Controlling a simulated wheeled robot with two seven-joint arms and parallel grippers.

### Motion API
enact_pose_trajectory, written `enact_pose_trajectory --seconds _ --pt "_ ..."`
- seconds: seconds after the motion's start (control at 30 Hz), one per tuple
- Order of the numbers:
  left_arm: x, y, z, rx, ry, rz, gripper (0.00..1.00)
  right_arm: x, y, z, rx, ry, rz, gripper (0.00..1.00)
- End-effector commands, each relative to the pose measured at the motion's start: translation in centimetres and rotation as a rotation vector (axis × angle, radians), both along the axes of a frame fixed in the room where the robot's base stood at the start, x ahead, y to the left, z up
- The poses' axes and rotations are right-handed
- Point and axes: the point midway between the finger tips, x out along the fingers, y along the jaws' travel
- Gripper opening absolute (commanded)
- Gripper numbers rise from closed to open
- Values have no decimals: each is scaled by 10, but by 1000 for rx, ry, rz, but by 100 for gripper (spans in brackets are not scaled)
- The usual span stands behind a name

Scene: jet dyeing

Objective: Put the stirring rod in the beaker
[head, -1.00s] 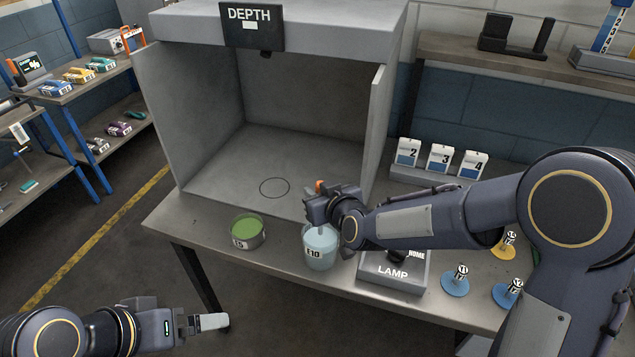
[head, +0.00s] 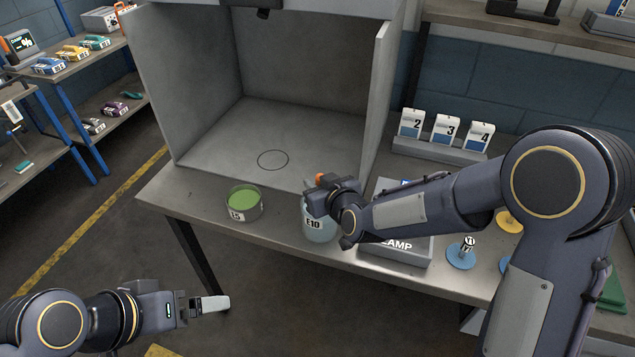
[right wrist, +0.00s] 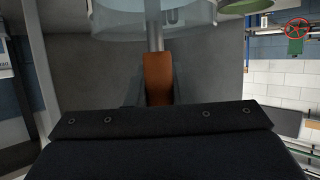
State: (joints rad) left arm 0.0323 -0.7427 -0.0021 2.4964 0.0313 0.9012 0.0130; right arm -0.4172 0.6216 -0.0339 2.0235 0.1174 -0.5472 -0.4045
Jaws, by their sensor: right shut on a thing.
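The stirring rod has an orange handle (head: 320,178), which also shows in the right wrist view (right wrist: 158,78) with a thin grey shaft running from it. My right gripper (head: 316,200) is shut on the handle, at the top of the clear beaker (head: 318,232) labelled E10. The gripper hides much of the beaker's rim. In the right wrist view the shaft overlaps the beaker (right wrist: 115,22); I cannot tell whether its tip is inside. My left gripper (head: 208,304) is empty, off the front of the table, and its finger gap is unclear.
A green-filled dish (head: 243,204) stands left of the beaker. A grey booth (head: 170,90) stands behind, and the LAMP box (head: 400,250) is to the right under my right arm. Small numbered pieces on blue and yellow discs (head: 461,256) stand farther right.

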Motion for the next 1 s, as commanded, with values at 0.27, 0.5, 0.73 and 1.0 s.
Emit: enact_pose_trajectory --seconds 0.27,0.5,0.73,1.0 --pt "0 0 0 0 0 0 100 0 0 0 0 0 0 42" --pt "0 0 0 0 0 0 100 0 0 0 0 0 0 46" --pt "0 0 0 0 0 0 100 0 0 0 0 0 0 46" --pt "0 0 -5 0 0 0 100 -8 -4 -1 0 -1 0 46"
